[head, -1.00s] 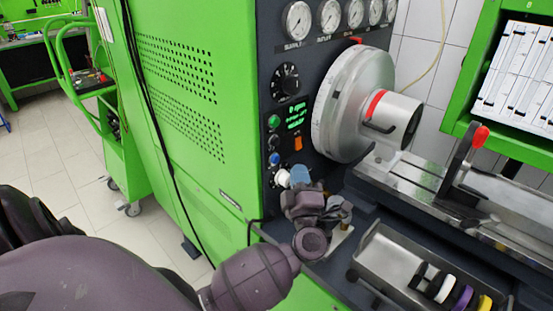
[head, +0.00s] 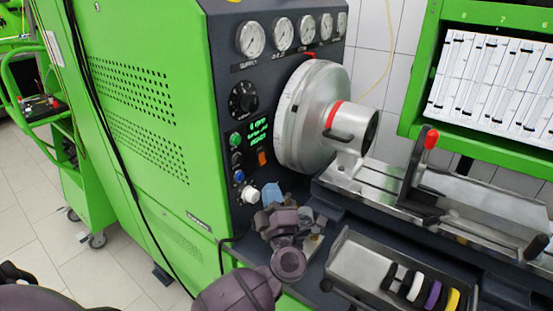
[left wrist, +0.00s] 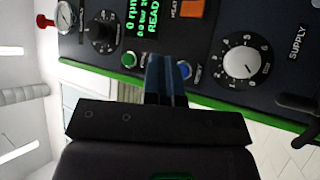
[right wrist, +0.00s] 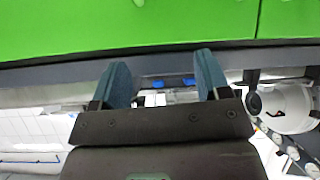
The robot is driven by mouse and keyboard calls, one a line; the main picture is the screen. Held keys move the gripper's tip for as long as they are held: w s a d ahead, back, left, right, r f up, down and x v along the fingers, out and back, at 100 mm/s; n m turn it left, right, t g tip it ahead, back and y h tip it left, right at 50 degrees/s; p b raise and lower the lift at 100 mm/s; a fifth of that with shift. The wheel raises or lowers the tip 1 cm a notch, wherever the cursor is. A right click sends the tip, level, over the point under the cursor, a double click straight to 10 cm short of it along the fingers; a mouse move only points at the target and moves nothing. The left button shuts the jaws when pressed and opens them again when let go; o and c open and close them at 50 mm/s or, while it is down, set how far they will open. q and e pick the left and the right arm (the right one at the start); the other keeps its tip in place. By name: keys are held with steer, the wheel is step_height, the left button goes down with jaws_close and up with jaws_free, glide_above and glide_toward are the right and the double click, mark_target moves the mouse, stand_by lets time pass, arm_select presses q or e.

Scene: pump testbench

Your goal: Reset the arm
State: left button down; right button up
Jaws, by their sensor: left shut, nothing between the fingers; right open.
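My left gripper (head: 272,193) is in front of the dark control panel (head: 222,105), just right of the white supply knob (head: 250,195) in the head view. Its blue fingers (left wrist: 165,80) are shut together and empty in the left wrist view. They point at the panel near the green button (left wrist: 129,60) and blue button (left wrist: 184,69), with the supply knob (left wrist: 246,58) to the right. Whether the fingertips touch the panel cannot be told. My right gripper (right wrist: 162,82) is open and empty in the right wrist view, facing a green surface (right wrist: 120,25). It is outside the head view.
A steel chuck (head: 307,115) stands right of the panel. A metal tray (head: 350,262) with black, white, purple and yellow rings is at the lower right. A red-tipped lever (head: 430,140) rises from the bench rail. A green trolley (head: 88,200) stands at the left over clear floor.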

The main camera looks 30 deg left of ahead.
arm_select(q)
steer(key=w+d+r+m+t+h, duration=0.3)
steer(key=d+m+t+h, duration=0.6)
steer(key=m+h, duration=0.45)
steer(key=s+f+m+g+h, duration=0.2)
steer(key=f+m+g, duration=0.1)
steer(key=f, duration=0.2)
steer(key=s+f+m+g+h, duration=0.2)
steer(key=s+f+m+g, duration=0.1)
steer(key=f, duration=0.3)
steer(key=s+f+m+g+h, duration=0.2)
steer(key=s+f+m+g, duration=0.1)
steer(key=f+m, duration=0.2)
steer(key=shift+a+f, duration=0.15)
steer(key=shift+f, duration=0.5)
steer(key=s+a+f+g+y, duration=0.1)
steer(key=s+a+f+g, duration=0.1)
steer(key=s+f, duration=0.3)
steer(key=s+a+f+g+y, duration=0.2)
steer(key=s+a+f, duration=0.2)
steer(key=s, duration=0.6)
steer(key=shift+a+f, duration=0.2)
steer(key=shift+f, duration=0.75)
